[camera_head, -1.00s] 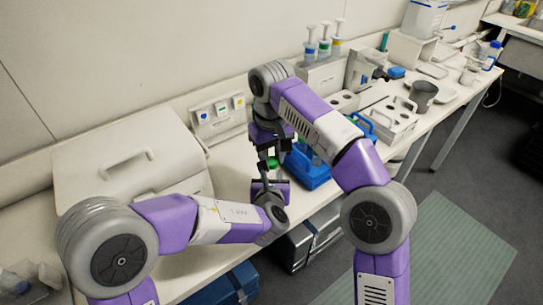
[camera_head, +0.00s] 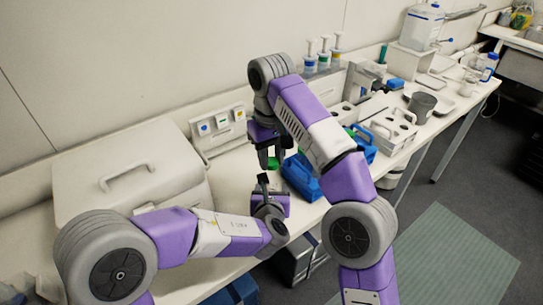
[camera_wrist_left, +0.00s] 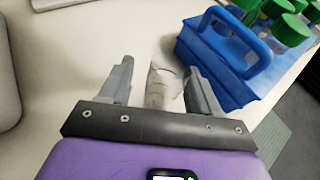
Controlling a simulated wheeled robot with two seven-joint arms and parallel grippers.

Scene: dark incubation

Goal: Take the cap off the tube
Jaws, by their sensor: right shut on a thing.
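My right gripper (camera_head: 269,163) points down above the bench in the head view. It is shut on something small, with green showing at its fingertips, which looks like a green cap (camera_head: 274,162). No green cap shows on that shape.
A blue rack (camera_wrist_left: 220,60) with several green-capped tubes stands right of the left gripper. A white lidded box (camera_head: 130,175) is at the left. White racks, a grey beaker (camera_head: 421,106) and pump bottles are farther right. The wall runs close behind.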

